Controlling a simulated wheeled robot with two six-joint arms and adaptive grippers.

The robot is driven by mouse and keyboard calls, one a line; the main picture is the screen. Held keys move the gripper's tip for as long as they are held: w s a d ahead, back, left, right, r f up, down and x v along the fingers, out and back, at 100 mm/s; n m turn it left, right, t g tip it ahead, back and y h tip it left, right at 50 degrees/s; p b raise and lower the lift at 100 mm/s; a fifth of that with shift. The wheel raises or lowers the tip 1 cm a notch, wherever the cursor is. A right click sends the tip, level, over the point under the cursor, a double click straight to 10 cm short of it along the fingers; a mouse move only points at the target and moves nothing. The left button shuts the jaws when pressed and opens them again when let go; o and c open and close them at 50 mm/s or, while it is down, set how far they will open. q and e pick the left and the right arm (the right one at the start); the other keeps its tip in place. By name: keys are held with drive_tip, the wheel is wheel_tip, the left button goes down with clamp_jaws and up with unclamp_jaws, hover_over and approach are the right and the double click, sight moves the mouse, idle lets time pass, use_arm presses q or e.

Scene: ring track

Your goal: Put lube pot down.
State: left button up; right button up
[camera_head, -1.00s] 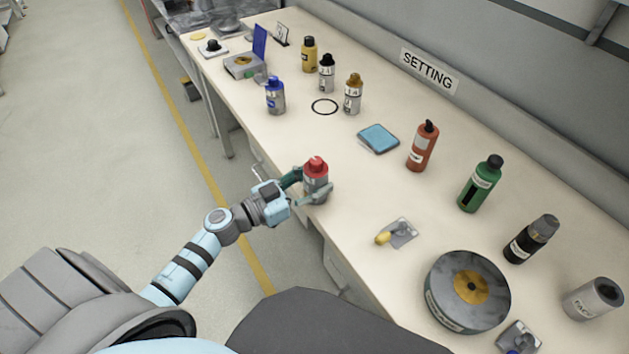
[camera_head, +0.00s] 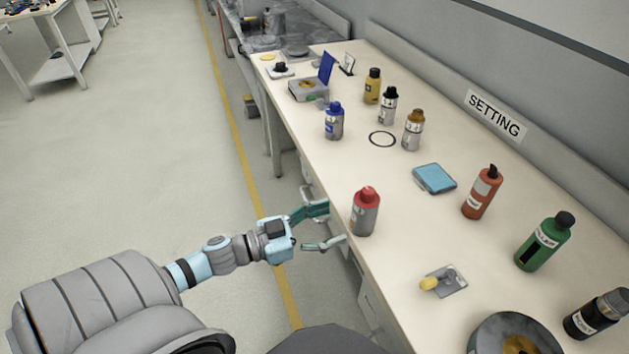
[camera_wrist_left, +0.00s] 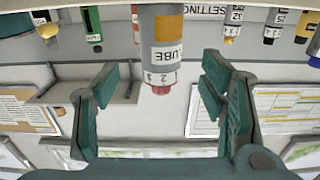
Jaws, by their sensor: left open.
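The lube pot (camera_head: 365,212), a grey pot with a red cap, stands upright on the bench near its front edge. It also shows upside down in the left wrist view (camera_wrist_left: 163,40), with its "LUBE" label facing the camera. My left gripper (camera_head: 334,225) is open and empty, just left of the pot at the bench's edge and apart from it. In the left wrist view my left gripper (camera_wrist_left: 160,80) has its fingers spread wide. My right gripper is not in view.
The bench (camera_head: 395,245) has clear room around the pot. A blue pad (camera_head: 434,179), a black ring (camera_head: 382,139), a blue-capped pot (camera_head: 334,121), a red bottle (camera_head: 482,192), a green bottle (camera_head: 544,241) and a yellow-handled tool (camera_head: 444,282) lie or stand around it.

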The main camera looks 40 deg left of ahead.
use_arm(q)
drive_tip(key=shift+p+v, duration=1.7)
drive_tip(key=shift+p, duration=0.6)
